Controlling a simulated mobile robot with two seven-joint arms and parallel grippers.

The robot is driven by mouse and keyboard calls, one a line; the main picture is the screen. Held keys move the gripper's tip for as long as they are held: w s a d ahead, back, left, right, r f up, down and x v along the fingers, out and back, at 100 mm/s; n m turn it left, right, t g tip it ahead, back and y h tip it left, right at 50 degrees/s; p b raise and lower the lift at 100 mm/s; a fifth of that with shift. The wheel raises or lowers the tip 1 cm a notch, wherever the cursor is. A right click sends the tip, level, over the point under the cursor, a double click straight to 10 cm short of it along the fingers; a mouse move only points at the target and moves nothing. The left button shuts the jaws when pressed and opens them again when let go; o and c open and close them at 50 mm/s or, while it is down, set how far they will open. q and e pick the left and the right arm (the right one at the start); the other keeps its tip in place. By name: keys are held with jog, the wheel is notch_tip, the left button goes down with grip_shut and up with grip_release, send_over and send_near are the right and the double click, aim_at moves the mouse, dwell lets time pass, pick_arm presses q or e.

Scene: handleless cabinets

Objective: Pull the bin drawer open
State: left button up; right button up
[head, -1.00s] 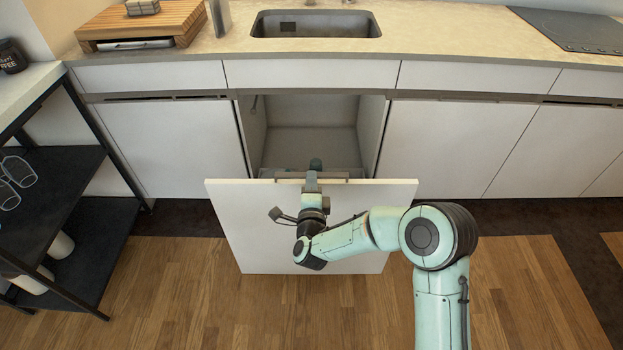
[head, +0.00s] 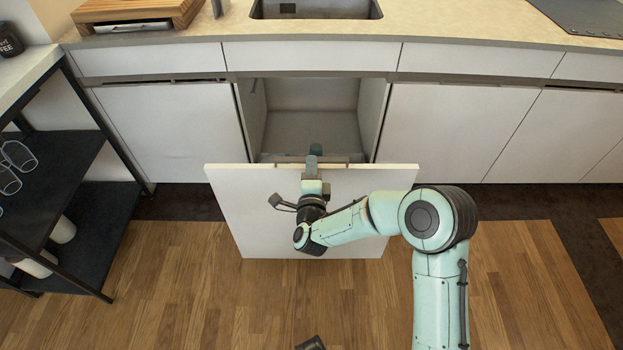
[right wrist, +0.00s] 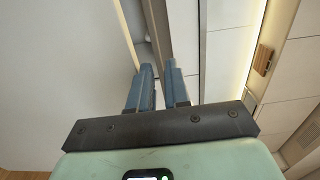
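The bin drawer (head: 260,215) stands pulled out from the cabinet below the sink, its plain white front panel facing me. Behind the panel the cabinet opening (head: 312,105) is dim. My right gripper (head: 314,158) is at the middle of the panel's top edge, one dark fingertip showing past it. In the right wrist view, its two blue fingers (right wrist: 158,88) are close together with a narrow gap. The pale panel edge (right wrist: 126,30) runs down to them, so they appear shut on it; the contact itself is partly hidden. My left gripper cannot be made out.
Closed white cabinet fronts (head: 165,135) flank the opening. A black shelf unit (head: 70,190) with glasses stands at the left. The wooden floor (head: 200,300) in front of the drawer looks free. A small dark piece at the bottom edge is cut off and unclear.

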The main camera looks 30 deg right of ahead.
pick_arm(q)
jog(key=w+r, duration=0.1)
jog(key=w+r+t+p, duration=0.1)
jog(key=w, duration=0.1)
jog(key=shift+d+r, duration=0.2)
jog(key=shift+r, duration=0.1)
pick_arm(e)
jog(key=v, duration=1.3)
jog(key=shift+d, duration=0.1)
